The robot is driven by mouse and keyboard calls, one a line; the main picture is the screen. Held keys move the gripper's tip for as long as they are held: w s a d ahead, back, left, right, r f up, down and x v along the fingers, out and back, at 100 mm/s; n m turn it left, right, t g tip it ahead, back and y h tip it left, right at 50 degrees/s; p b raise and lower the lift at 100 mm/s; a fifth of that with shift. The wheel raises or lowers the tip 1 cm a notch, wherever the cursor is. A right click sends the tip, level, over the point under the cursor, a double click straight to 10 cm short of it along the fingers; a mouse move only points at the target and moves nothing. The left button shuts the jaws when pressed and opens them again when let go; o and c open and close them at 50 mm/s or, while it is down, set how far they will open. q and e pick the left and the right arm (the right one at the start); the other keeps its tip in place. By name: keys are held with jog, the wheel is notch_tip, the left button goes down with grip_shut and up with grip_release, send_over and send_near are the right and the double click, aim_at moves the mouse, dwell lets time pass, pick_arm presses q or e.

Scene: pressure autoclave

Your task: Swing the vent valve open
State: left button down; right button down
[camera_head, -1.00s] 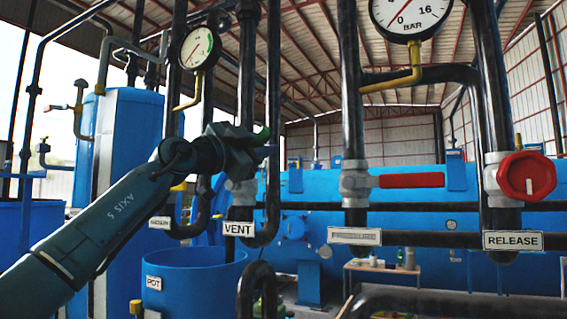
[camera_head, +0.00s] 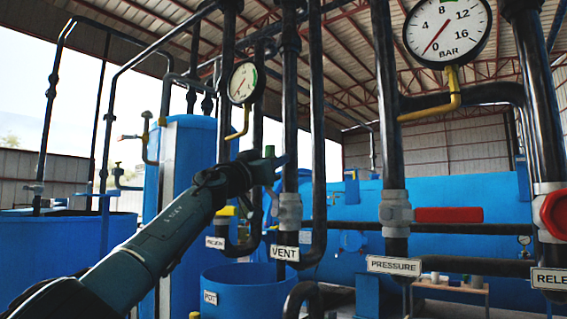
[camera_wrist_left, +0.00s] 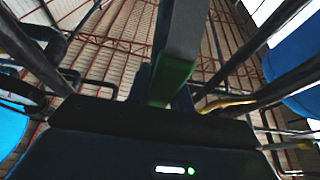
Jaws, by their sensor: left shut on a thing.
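The vent valve has a grey body (camera_head: 290,211) on a black upright pipe, just above the VENT label (camera_head: 285,253). My left gripper (camera_head: 270,165) is at the valve, a little above and left of its body. It is shut on a green part, which looks like the valve's handle (camera_head: 269,152). In the left wrist view the green piece (camera_wrist_left: 172,82) sits between the fingers, with a grey bar running up from it. The gripper hides much of the handle, so its exact angle is unclear. My right gripper is out of view.
Right of the vent pipe is the PRESSURE valve with a red lever (camera_head: 448,215). A red release knob (camera_head: 554,216) is at the right edge. Gauges (camera_head: 447,32) and black pipes stand close around. A blue pot (camera_head: 247,285) is below the vent pipe.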

pick_arm(q)
jog(key=shift+w+a+r+n, duration=0.1)
jog(key=shift+w+a+n, duration=0.05)
jog(key=shift+a+n, duration=0.2)
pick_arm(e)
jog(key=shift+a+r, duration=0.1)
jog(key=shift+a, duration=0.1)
pick_arm(q)
jog(key=shift+y, duration=0.3)
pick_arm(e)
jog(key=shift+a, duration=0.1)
pick_arm(q)
jog(key=c, duration=1.3)
grip_release()
jog(key=shift+w, duration=0.1)
jog(key=shift+o, duration=0.3)
jog(key=shift+d, duration=0.1)
